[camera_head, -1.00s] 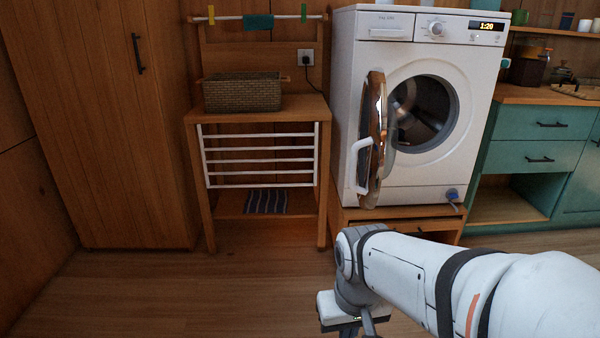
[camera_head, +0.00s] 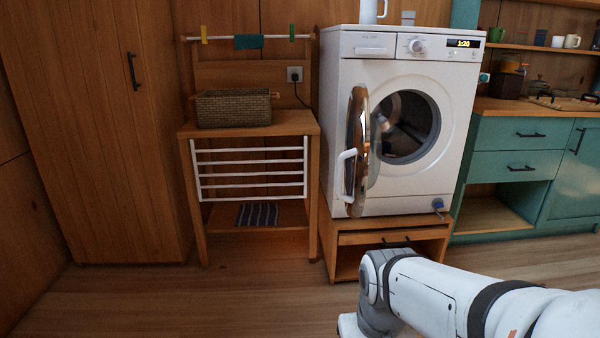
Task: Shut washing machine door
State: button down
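The white washing machine (camera_head: 398,190) stands on a low wooden stand, its dark drum opening (camera_head: 408,128) uncovered. Its round door (camera_head: 358,152) is hinged at the left of the opening and swung wide open, seen nearly edge-on. The door has a shiny rim and a white handle (camera_head: 343,172) on its left side. My white arm reaches in from the lower right, below and in front of the machine, apart from the door. My gripper's fingers are below the bottom edge of the picture and cannot be seen.
A wooden rack table (camera_head: 250,130) with a wicker basket (camera_head: 233,110) stands just left of the machine. A tall wooden cabinet (camera_head: 110,130) is at the far left. Teal drawers (camera_head: 515,150) are at the right. The floor (camera_head: 220,300) in front is clear.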

aim_at(355, 156)
jog(key=u, duration=0.05)
jog(key=i, duration=1)
jog(key=z, duration=0.05)
